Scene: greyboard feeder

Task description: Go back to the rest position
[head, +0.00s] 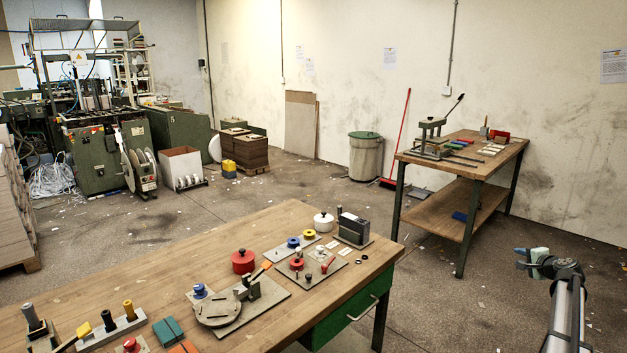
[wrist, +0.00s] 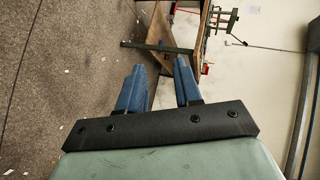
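My gripper (head: 522,258) is at the lower right of the head view, over the concrete floor and to the right of the near workbench. In the wrist view my gripper (wrist: 160,72) shows two blue fingers standing apart with nothing between them. It is open and empty and touches nothing that I can see. The wrist view is turned sideways, with floor on the left and wall on the right.
The near wooden workbench (head: 130,275) carries fixtures, red and white pots and small parts. A second bench (head: 487,160) with a lever press stands behind, by the wall. A lidded bin (head: 366,158) stands further left. The floor around my gripper is clear.

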